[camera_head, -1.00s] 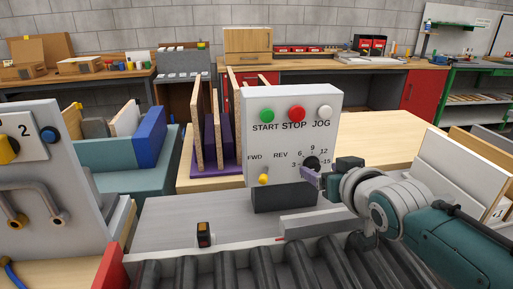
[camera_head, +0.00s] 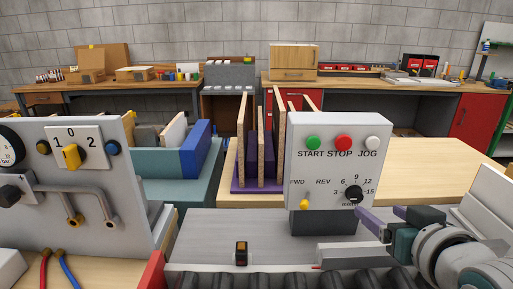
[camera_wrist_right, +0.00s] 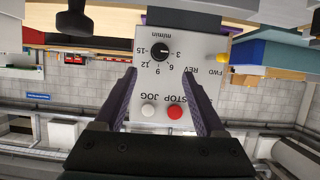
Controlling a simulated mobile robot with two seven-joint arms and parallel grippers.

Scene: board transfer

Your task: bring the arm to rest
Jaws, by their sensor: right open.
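My right gripper (camera_head: 376,217) is at the right of the head view, its arm coming in from the lower right. Its purple fingers are apart, with nothing between them. It is below and right of the black speed knob (camera_head: 354,194) on the control box (camera_head: 336,150), with a gap between. In the right wrist view the fingers (camera_wrist_right: 158,76) are spread in front of the control box (camera_wrist_right: 170,80), which appears upside down, and its knob (camera_wrist_right: 160,50). My left gripper is not in view.
The roller conveyor (camera_head: 340,279) runs along the front. A purple rack (camera_head: 238,182) holds upright boards behind the control box. A grey panel (camera_head: 100,165) with a yellow switch (camera_head: 71,157) stands left. A small black rocker switch (camera_head: 241,253) sits on the conveyor's grey top.

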